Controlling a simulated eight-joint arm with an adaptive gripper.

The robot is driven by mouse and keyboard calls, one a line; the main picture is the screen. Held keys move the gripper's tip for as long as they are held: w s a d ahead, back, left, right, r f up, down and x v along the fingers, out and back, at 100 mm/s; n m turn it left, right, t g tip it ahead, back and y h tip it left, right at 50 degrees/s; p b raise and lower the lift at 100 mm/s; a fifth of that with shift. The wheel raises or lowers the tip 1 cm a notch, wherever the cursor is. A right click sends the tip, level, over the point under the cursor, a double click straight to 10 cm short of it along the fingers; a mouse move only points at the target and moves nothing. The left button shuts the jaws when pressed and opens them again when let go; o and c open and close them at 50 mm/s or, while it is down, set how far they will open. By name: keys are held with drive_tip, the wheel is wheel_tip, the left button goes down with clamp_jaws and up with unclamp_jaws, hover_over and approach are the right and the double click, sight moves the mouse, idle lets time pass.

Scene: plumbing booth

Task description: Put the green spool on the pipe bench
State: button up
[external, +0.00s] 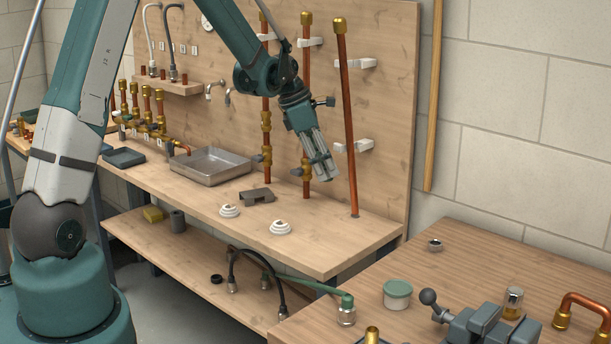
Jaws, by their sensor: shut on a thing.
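My gripper (326,172) hangs above the right part of the long wooden bench (345,240), in front of the upright copper pipes, pointing down and slightly right. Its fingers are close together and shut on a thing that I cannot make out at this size. I cannot pick out a green spool for certain; it may be hidden between the fingers. Two white ringed spools (229,211) (280,228) stand on the bench below and left of my gripper.
A copper pipe (346,120) rises just right of my gripper. A grey bracket (257,196) and a metal tray (210,166) lie left on the bench. The right table holds a green-lidded tub (397,294) and a vise (480,326). The bench's front right is clear.

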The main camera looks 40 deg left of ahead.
drive_tip(key=s+a+f+n+b, duration=0.1)
drive_tip(key=s+a, duration=0.4)
drive_tip(key=a, duration=1.3)
drive_tip(key=s+a+f+n+y+b, duration=0.1)
drive_tip(key=s+a+n, duration=0.2)
drive_tip(key=a, duration=1.5)
drive_tip(key=s+a+f+n+y+b, duration=0.1)
drive_tip(key=s+a, duration=0.5)
drive_tip(key=a, duration=1.2)
drive_tip(key=shift+s+a+f+n+t, duration=0.3)
drive_tip(key=shift+s+f+n+t, duration=0.15)
drive_tip(key=shift+n, duration=0.25)
drive_tip(key=shift+f+b, duration=0.65)
drive_tip(key=shift+f, duration=2.5)
drive_tip(key=shift+f, duration=0.1)
drive_tip(key=shift+f, duration=1.8)
drive_tip(key=shift+f+b, duration=0.1)
drive_tip(key=shift+b, duration=0.25)
